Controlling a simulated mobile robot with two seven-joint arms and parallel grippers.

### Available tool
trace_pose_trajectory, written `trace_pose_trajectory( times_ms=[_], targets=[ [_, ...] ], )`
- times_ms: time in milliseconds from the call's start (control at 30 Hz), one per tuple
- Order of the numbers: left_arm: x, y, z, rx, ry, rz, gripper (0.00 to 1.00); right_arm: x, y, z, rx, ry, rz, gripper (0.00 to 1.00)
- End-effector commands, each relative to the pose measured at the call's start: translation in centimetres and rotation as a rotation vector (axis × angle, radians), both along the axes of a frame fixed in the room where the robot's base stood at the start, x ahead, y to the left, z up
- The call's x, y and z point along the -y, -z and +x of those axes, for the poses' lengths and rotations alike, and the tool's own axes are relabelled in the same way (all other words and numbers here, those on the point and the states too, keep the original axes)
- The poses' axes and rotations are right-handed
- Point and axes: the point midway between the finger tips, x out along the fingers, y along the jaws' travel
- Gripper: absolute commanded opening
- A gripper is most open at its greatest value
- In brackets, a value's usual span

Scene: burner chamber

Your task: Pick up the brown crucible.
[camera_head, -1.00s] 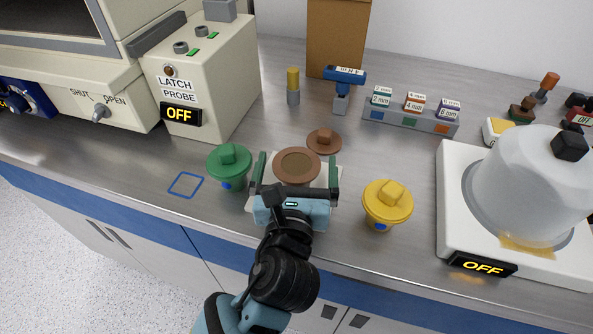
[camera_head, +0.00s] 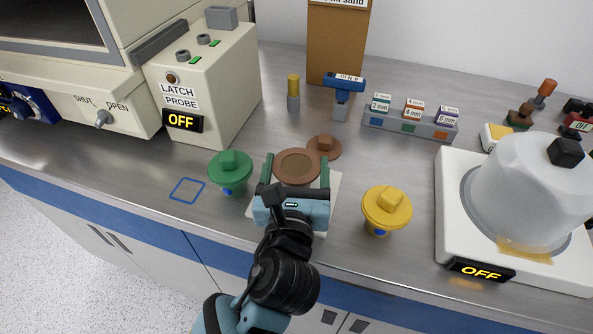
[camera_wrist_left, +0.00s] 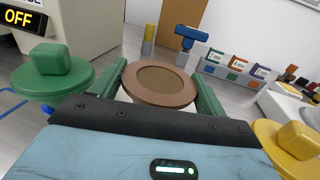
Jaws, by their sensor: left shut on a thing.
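The brown crucible (camera_head: 297,166) is a round brown vessel with a wide rim and a lighter brown inside, and no lid on it. My left gripper (camera_head: 296,176) is shut on it, with one green finger on each side. In the left wrist view the crucible (camera_wrist_left: 160,83) sits between the two fingers, and its lower body is mostly hidden by the gripper. A brown lid (camera_head: 324,147) with a square knob lies on the bench just behind it. A white square pad (camera_head: 333,188) is below the crucible. My right gripper does not show.
A green lidded crucible (camera_head: 230,172) stands close on the left, and a yellow lidded one (camera_head: 387,209) on the right. A blue square outline (camera_head: 187,190) marks bare bench at left. A white device with a dome (camera_head: 450,220) stands at far right, and a control box (camera_head: 205,90) at back left.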

Motion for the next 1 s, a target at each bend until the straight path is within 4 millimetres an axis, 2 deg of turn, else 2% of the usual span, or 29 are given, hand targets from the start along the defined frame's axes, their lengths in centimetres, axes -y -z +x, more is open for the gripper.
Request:
trace_pose_trajectory(
  times_ms=[33, 133, 600, 1000],
  targets=[
    [0.0, -1.1, 0.0, 0.008, 0.001, -0.003, 0.50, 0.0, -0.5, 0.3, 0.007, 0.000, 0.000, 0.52],
    [0.0, -2.6, 0.0, 0.009, 0.000, -0.003, 0.50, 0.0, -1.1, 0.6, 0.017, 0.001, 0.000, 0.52],
    [-8.3, -3.0, -4.0, 0.001, 0.000, 0.001, 0.50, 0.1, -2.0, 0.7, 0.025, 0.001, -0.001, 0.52],
    [-13.0, -3.4, -6.3, 0.000, 0.000, 0.000, 0.50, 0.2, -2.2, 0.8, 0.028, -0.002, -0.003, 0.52]
  ],
)
